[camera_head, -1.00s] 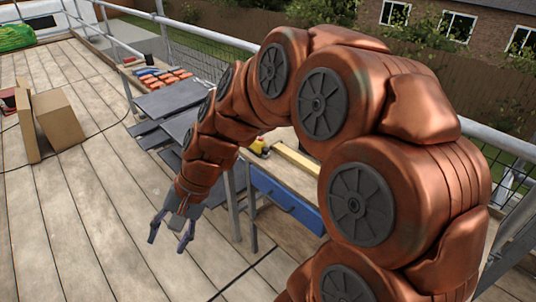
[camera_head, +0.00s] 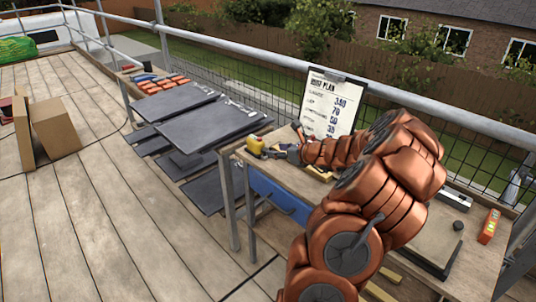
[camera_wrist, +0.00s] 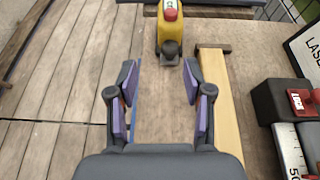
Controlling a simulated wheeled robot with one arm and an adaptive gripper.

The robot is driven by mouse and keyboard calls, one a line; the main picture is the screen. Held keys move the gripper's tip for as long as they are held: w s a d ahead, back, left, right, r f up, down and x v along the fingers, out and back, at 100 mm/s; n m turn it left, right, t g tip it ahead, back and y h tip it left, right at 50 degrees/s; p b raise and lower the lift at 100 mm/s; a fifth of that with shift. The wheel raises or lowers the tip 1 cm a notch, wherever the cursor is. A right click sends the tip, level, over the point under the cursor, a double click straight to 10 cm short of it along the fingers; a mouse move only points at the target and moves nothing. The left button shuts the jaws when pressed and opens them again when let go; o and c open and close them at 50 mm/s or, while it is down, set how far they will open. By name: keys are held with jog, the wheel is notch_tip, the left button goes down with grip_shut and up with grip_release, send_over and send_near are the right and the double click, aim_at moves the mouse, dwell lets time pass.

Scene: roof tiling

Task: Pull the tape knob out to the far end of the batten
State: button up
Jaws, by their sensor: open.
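The yellow tape measure (camera_wrist: 172,28) has a red button and a dark knob (camera_wrist: 170,52) on its near side; it also shows in the head view (camera_head: 255,145) at the left end of the workbench. The pale wooden batten (camera_wrist: 218,95) lies just right of the tape in the wrist view, running toward the camera. In the head view my arm covers most of the batten. My gripper (camera_wrist: 160,80) is open and empty, its fingertips just short of the knob on either side of its line. In the head view my gripper (camera_head: 284,152) is low over the bench beside the tape.
A clipboard with a roof plan (camera_head: 332,105) stands behind the bench. A black block with a red label (camera_wrist: 290,100) and a white scale lie right of the batten. Dark slates (camera_head: 175,102) sit left of the bench. A red-orange item (camera_head: 489,226) stands at the right.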

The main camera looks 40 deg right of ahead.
aim_at(266, 149)
jog(key=shift+s+d+f+m, duration=0.2)
jog(key=shift+d+f+m, duration=0.1)
jog(key=shift+d, duration=0.3)
jog(key=shift+w+d+f, duration=0.1)
jog(key=shift+w+f, duration=0.05)
jog(key=shift+w, duration=0.05)
jog(key=shift+x, duration=3.6)
grip_shut()
